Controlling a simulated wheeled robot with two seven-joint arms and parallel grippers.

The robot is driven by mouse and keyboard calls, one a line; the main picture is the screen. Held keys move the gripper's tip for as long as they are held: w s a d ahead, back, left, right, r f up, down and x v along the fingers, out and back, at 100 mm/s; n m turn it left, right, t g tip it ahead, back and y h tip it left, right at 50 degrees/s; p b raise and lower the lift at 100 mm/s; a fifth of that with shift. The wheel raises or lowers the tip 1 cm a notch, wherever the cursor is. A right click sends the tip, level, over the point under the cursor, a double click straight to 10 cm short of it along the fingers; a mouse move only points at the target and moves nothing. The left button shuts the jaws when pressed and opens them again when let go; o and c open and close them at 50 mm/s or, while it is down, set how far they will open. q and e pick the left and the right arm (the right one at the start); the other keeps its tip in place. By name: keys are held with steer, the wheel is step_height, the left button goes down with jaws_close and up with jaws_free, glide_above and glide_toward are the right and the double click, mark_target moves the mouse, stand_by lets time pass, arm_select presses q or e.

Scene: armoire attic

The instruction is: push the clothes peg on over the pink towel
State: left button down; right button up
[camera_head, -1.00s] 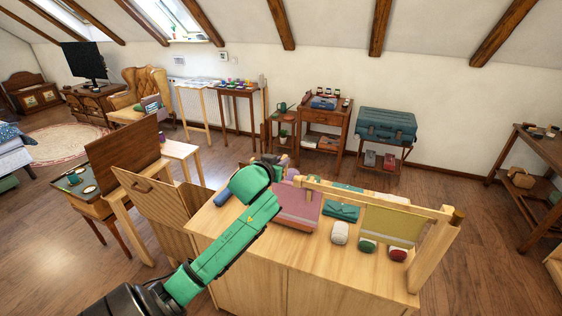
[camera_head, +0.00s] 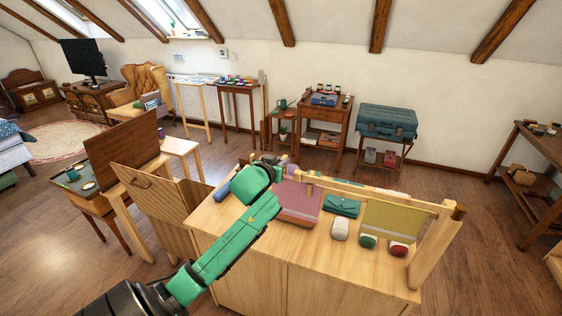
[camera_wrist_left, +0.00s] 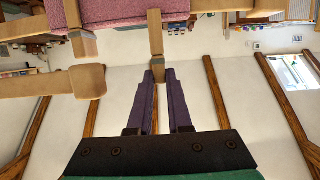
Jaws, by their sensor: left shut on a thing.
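The pink towel (camera_head: 298,200) hangs over the wooden rail (camera_head: 375,191) of a drying rack on the wooden cabinet. In the left wrist view the pink towel (camera_wrist_left: 110,10) is at the top, left of the fingers. My left gripper (camera_wrist_left: 157,76) is shut on the wooden clothes peg (camera_wrist_left: 155,38), which points up in that view towards the rail. Whether the peg touches the rail or towel I cannot tell. In the head view my green wrist hides most of this gripper and the peg. My right gripper is not in view.
An olive towel (camera_head: 391,221) hangs farther right on the rail. A teal folded item (camera_head: 341,206) and several small rolls lie on the cabinet top (camera_head: 318,250). The rack's end post (camera_head: 437,245) stands at the right. A wooden board (camera_head: 165,205) stands at the left.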

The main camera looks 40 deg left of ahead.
arm_select(q)
steer(key=shift+f+b, duration=1.05)
steer(key=shift+f, duration=0.75)
steer(key=c, duration=0.8)
jaws_free()
steer(key=shift+o, duration=0.2)
steer(key=p+v, duration=0.2)
steer(key=v, duration=1.2)
steer(key=shift+s, duration=0.3)
